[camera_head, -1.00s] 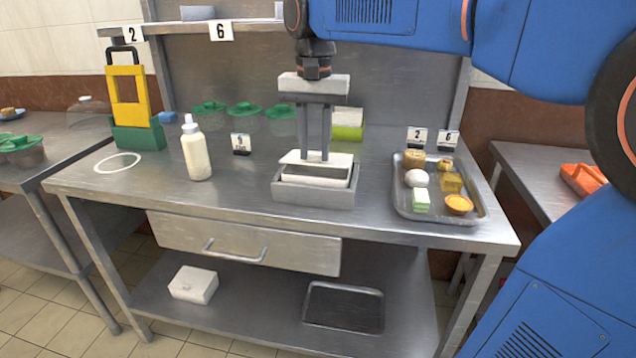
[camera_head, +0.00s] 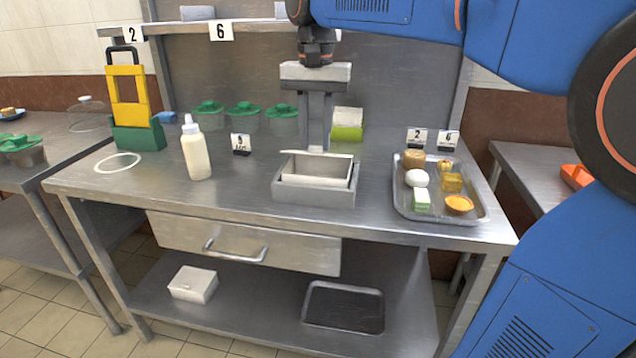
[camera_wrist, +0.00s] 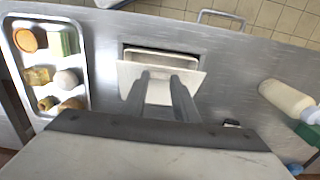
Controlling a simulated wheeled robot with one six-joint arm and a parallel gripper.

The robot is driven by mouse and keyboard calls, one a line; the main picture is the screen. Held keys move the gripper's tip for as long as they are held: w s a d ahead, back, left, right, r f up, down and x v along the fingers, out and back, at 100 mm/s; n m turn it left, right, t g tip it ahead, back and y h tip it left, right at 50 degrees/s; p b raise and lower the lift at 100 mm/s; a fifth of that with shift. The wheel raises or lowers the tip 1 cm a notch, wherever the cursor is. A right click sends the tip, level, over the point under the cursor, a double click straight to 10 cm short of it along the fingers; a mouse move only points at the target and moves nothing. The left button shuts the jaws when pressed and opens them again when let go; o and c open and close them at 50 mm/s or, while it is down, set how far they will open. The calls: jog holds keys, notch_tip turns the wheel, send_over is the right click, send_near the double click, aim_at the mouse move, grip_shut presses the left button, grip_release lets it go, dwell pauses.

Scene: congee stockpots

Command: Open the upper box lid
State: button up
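The upper box (camera_head: 313,193) is a grey box with a pale inner rim, standing on the middle of the steel table. It also shows in the wrist view (camera_wrist: 160,55). Its white lid (camera_head: 318,154) is raised at the back, and part of the interior shows. In the wrist view the lid (camera_wrist: 128,76) is a pale panel under my fingers. My gripper (camera_head: 316,148) points down at the back of the box, its fingertips at the lid. In the wrist view its two fingers (camera_wrist: 160,78) stand apart with pale lid between them. Exact contact is hidden.
A metal tray of food (camera_head: 405,205) stands to the right of the box. A white bottle (camera_head: 196,155) and a numbered card (camera_head: 241,143) stand to the left. Green-lidded containers (camera_head: 243,118) and a green-and-white block (camera_head: 347,125) are behind. A closed drawer (camera_head: 180,233) is below.

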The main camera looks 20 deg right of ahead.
jog(key=shift+w+r, duration=0.2)
jog(key=shift+w+d+r, duration=0.1)
jog(key=shift+d, duration=0.05)
jog(key=shift+w+d+r, duration=0.15)
jog(key=shift+w+r, duration=0.15)
jog(key=shift+r, duration=0.15)
jog(key=shift+w+d+r, duration=0.3)
jog(key=shift+w+r, duration=0.05)
jog(key=shift+w, duration=0.2)
jog(key=shift+w+d+r, duration=0.25)
jog(key=shift+w+r, duration=0.1)
jog(key=shift+w, duration=0.15)
jog(key=shift+c, duration=0.3)
